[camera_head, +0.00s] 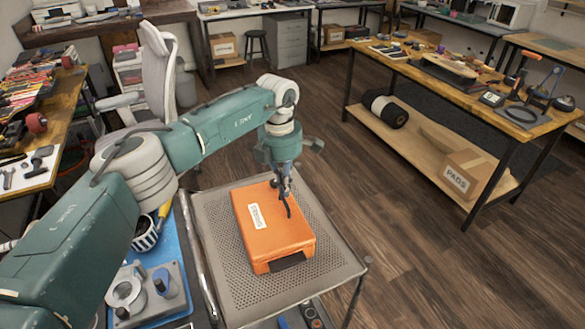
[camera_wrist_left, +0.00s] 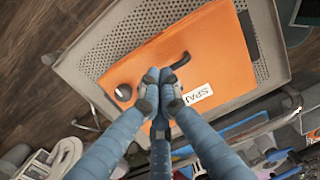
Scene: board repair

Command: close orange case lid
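The orange case (camera_head: 270,232) lies flat on a perforated metal cart top, with its lid down over the base and a white label (camera_head: 256,217) on it. Its dark handle (camera_head: 287,262) is on the near side. In the left wrist view the orange lid (camera_wrist_left: 220,50) fills the middle. My left gripper (camera_head: 286,194) points down over the right part of the lid. Its fingertips (camera_wrist_left: 160,88) are together with nothing seen between them. I cannot tell whether they touch the lid. My right gripper is in neither view.
The cart top (camera_head: 222,272) has bare room around the case. Left of it is a blue surface (camera_head: 172,250) with a grey fixture (camera_head: 150,290) and a striped cup (camera_head: 145,236). A wooden workbench (camera_head: 430,75) with tools stands at the back right. Open floor lies between.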

